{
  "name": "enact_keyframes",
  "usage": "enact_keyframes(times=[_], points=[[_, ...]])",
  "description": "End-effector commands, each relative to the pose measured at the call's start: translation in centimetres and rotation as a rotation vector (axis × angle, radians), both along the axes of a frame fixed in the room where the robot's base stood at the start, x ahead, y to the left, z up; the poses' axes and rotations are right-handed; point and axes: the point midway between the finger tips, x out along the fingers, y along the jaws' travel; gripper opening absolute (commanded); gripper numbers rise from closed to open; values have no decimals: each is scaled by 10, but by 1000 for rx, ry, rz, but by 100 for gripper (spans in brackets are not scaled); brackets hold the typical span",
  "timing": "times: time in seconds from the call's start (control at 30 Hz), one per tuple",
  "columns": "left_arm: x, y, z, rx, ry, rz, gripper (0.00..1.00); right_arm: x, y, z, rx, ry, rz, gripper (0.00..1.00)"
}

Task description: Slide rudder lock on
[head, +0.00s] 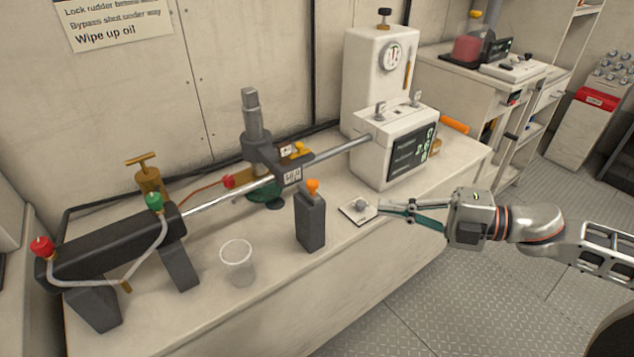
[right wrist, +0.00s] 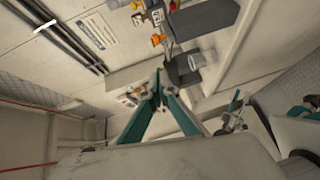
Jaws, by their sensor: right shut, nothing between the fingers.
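My right gripper (head: 383,208) is shut and empty, low over the bench from the right. Its tips are just beside a small white plate (head: 346,213) with a grey knob (head: 361,205); I cannot tell whether they touch. In the right wrist view its teal fingers (right wrist: 158,82) meet at the tips. A steel rod (head: 215,199) carries a dark crosshead (head: 264,155) with a yellow-orange piece (head: 298,149) and a label. Which part is the rudder lock is unclear. Grey and teal parts (right wrist: 238,108) in the right wrist view may be my left gripper; its jaws are unclear.
A dark block with an orange knob (head: 310,220) and a clear cup (head: 237,262) stand on the bench (head: 320,285). A white unit with a screen (head: 395,150) stands behind the plate. Brass and red fittings are at the left. The front right bench is clear.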

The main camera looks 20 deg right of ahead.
Motion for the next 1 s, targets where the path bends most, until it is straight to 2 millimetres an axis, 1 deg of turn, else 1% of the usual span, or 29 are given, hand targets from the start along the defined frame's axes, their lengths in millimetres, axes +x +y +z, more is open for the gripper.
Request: enact_keyframes(times=[0.53,0.9,1.0], points=[[0,0,-1,1,1,0,40,0,3,2,-14,-8,15,0],[-2,1,-9,8,3,-3,40,14,23,-1,-13,-11,15,0],[1,1,-4,8,-3,-3,40,18,29,0,-13,-10,14,0]])
